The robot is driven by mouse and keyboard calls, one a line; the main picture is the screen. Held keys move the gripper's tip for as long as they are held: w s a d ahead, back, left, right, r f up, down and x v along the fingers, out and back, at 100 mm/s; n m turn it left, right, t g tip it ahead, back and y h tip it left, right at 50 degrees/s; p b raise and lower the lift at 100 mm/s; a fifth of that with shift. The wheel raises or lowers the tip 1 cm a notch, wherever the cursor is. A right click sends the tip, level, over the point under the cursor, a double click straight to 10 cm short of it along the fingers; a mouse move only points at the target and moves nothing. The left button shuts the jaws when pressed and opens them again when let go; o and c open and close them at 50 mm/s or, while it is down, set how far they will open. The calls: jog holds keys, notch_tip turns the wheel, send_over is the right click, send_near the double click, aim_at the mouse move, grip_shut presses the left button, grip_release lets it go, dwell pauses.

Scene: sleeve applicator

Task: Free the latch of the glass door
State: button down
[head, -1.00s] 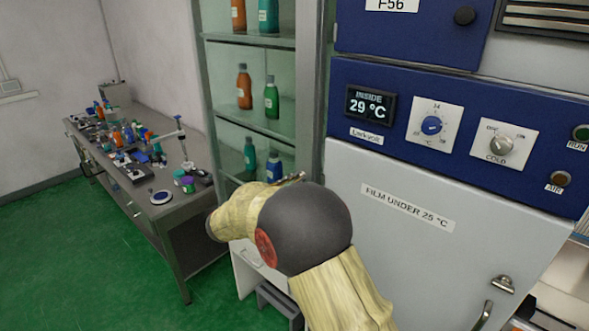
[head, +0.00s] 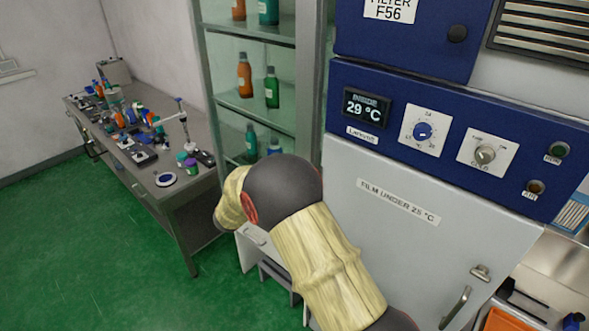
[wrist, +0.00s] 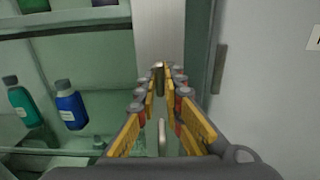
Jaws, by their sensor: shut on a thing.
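The glass-door cabinet (head: 262,117) stands at the centre of the head view, with shelves of bottles behind the glass. In the wrist view its pale upright door frame (wrist: 160,32) runs up the middle. My gripper (wrist: 159,69) has its yellow fingers closed together at the tips against this frame. A small dark brownish piece (wrist: 159,78), which looks like the latch, is pinched between the fingertips and mostly hidden. A pale upright bar (wrist: 162,138) shows lower between the fingers; I cannot tell what it is. My arm hides the gripper in the head view.
A grey-white appliance with a blue panel (head: 450,140) stands close on the right. A cluttered workbench (head: 190,205) is at the left. A grey step (head: 277,280) sits low by the cabinet. Green floor (head: 90,260) is open at the lower left.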

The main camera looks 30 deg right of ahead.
dwell(0.3)
jog(key=c, duration=2)
grip_release()
jog(key=shift+o, duration=0.4)
jog(key=v, duration=1.2)
